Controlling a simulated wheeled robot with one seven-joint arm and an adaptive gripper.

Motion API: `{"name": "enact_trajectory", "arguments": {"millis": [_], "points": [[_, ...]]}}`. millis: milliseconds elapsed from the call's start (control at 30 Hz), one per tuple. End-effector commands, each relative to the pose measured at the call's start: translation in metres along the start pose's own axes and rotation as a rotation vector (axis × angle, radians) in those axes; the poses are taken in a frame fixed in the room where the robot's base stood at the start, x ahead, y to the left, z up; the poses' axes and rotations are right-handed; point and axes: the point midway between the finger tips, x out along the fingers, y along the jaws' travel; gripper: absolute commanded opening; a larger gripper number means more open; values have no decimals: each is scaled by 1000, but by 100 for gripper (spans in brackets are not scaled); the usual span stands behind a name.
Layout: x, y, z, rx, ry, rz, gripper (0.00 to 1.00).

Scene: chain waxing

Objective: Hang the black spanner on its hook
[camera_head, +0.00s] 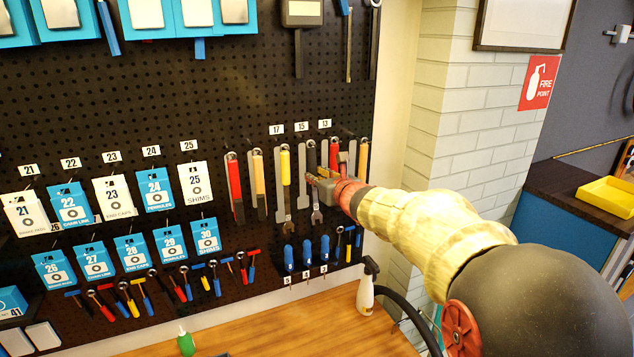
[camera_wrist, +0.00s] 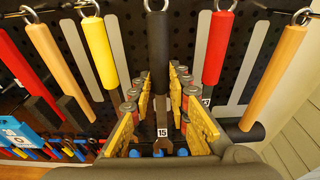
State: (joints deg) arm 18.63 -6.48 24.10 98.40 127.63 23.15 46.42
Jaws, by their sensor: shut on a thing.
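The black spanner has a black handle (camera_head: 311,155) and a silver open jaw (camera_head: 316,216). It hangs nearly upright, jaw down, in front of the pegboard, a little right of a grey silhouette below the label 15 (camera_head: 301,127). My gripper (camera_head: 322,182) comes from the right and is shut on it below the handle. In the wrist view, the black handle (camera_wrist: 158,55) stands between my yellow-padded fingers (camera_wrist: 160,115), with a metal ring at its top, partly cut off by the frame edge. I cannot tell whether the ring is on a hook.
A yellow-handled spanner (camera_head: 285,168) hangs close on the left and a red-handled tool (camera_head: 333,153) close on the right. An orange-handled tool (camera_head: 362,158) hangs further right. Blue-handled tools (camera_head: 306,252) hang below. A spray bottle (camera_head: 367,290) stands on the wooden bench (camera_head: 300,325).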

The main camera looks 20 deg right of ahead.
Motion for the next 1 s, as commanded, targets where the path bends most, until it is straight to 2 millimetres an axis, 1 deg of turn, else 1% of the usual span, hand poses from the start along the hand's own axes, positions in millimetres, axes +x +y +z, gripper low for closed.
{"name": "enact_trajectory", "arguments": {"millis": [1000], "points": [[8,0,-2,0,-85,1,0]]}}
